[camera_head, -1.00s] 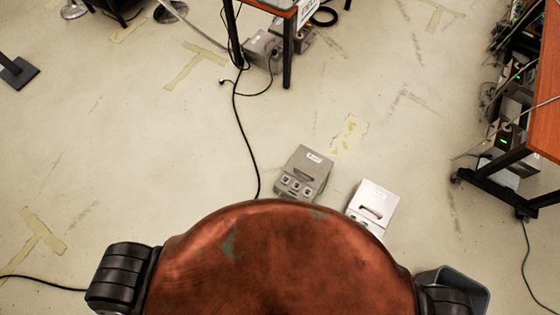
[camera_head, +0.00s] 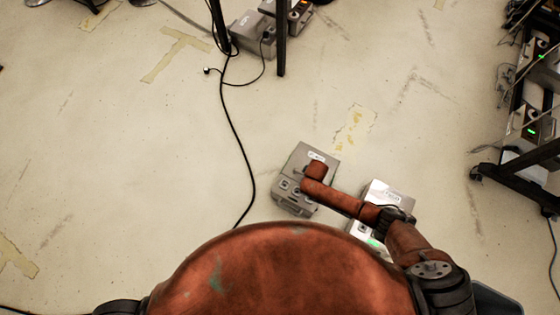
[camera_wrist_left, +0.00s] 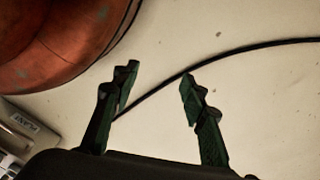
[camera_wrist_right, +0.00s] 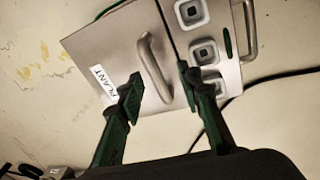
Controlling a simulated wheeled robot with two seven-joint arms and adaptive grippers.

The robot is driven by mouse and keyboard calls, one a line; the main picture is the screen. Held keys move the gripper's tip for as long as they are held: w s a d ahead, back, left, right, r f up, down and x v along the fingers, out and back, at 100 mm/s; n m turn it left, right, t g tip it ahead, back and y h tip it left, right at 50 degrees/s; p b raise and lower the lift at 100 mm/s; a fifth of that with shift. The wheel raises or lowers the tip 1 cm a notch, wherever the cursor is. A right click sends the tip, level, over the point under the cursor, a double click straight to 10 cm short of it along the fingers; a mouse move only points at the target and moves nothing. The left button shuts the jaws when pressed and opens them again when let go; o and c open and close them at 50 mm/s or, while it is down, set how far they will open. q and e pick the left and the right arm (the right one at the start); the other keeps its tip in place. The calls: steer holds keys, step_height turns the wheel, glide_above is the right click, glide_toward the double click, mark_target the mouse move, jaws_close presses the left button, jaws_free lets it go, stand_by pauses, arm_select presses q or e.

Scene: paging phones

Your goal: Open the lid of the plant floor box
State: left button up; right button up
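The plant floor box (camera_head: 291,172) is a grey box with a white label and sockets, on the floor ahead of my base. In the right wrist view its lid (camera_wrist_right: 115,57) carries a "PLANT" label and a bar handle (camera_wrist_right: 150,62); the lid looks shut, with sockets beside it. My right gripper (camera_wrist_right: 158,75) is open, one finger on each side of the handle in the picture; I cannot tell whether they touch it. In the head view my right arm covers part of the box.
A white box (camera_head: 395,190) stands right of the plant box, partly under my right arm. A black cable (camera_head: 240,140) runs along the floor to the left. A table leg (camera_head: 281,45) and grey boxes (camera_head: 250,32) stand behind; a wheeled rack (camera_head: 520,165) is at right.

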steer(key=shift+n+h, duration=0.4)
steer(key=shift+n, duration=0.3)
steer(key=w+f+b, duration=0.1)
steer(key=f+b, duration=0.1)
steer(key=w+f+b, duration=0.1)
steer(key=f+b, duration=0.1)
steer(key=w+f+b, duration=0.1)
steer(key=f+b, duration=0.1)
steer(key=shift+w+a+f, duration=0.2)
steer(key=shift+w+f, duration=0.1)
steer(key=shift+f, duration=0.05)
arm_select(q)
steer(key=w+d+r, duration=0.1)
steer(key=w+r, duration=0.1)
steer(key=r, duration=0.6)
steer(key=w+d+r, duration=0.1)
steer(key=r, duration=0.6)
steer(key=shift+w+d+r+h, duration=0.3)
steer(key=shift+w+d+r, duration=0.05)
steer(key=shift+w+d, duration=0.05)
arm_select(e)
steer(key=shift+f, duration=0.1)
jaws_close()
